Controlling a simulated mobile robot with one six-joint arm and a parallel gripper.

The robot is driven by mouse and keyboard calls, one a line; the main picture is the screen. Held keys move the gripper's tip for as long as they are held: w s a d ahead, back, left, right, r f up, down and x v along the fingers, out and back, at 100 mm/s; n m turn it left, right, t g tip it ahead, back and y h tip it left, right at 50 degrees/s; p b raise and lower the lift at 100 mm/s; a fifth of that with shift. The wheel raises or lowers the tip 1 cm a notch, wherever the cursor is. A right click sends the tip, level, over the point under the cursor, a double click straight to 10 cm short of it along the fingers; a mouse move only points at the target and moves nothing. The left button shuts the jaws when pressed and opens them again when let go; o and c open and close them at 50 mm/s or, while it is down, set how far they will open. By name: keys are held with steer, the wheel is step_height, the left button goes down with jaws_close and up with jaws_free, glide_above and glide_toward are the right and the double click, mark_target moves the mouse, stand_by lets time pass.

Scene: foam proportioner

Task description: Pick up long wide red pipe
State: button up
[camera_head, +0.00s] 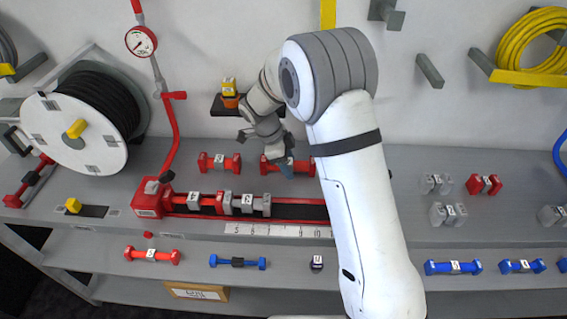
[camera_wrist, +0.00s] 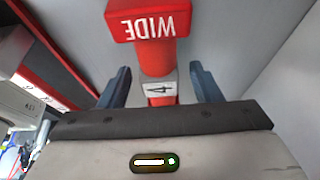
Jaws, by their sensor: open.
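A red pipe with a block end lettered "WIDE" (camera_wrist: 155,60) lies between my fingers in the wrist view. Its white label appears to read 4, and its near end is hidden behind my gripper body. In the head view this red pipe (camera_head: 267,166) lies on the upper grey shelf, its middle covered by my gripper (camera_head: 287,168). My gripper (camera_wrist: 160,80) is open, with one blue finger on each side of the pipe and gaps showing on both sides. Another red pipe (camera_head: 220,163) lies just to the left on the same shelf.
A red rig with grey fittings (camera_head: 205,202) stands in front of the pipes. A small wall shelf with an orange and yellow item (camera_head: 229,90) is behind my wrist. A hose reel (camera_head: 75,130) stands left. The lower shelf holds a red pipe (camera_head: 152,255) and blue pipes (camera_head: 238,262).

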steer(key=shift+c, duration=0.4)
steer(key=c, duration=1.1)
steer(key=shift+c, duration=0.2)
steer(key=shift+r+b, duration=0.4)
steer(key=shift+r, duration=0.1)
steer(key=s+b, duration=0.1)
steer(key=s, duration=0.3)
steer(key=shift+a, duration=0.1)
steer(key=s+r, duration=0.2)
steer(key=r, duration=0.7)
steer(key=s+r, duration=0.3)
steer(key=r, duration=0.7)
steer(key=shift+r+p, duration=0.3)
steer(key=shift+p, duration=0.05)
